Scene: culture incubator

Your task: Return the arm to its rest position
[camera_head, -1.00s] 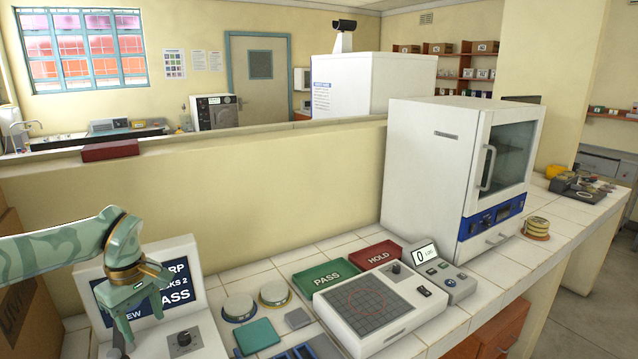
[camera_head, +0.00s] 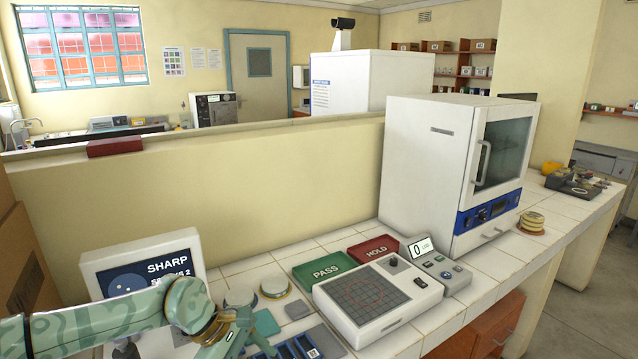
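My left arm (camera_head: 110,318) comes in low from the left edge of the head view. Its wrist is in front of the screen device (camera_head: 150,262) and hides part of its text. The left gripper (camera_head: 232,340) points down at the lower edge, left of the blue rack; its fingertips are not clearly visible, so I cannot tell whether it is open or shut. My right arm and gripper are not in view.
The tiled bench holds two round dishes (camera_head: 274,287), a green PASS tray (camera_head: 322,268), a red HOLD tray (camera_head: 372,249), a grid-topped counter (camera_head: 372,300), a keypad display (camera_head: 438,268) and a blue rack (camera_head: 290,350). The white incubator (camera_head: 425,165) stands behind, door shut.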

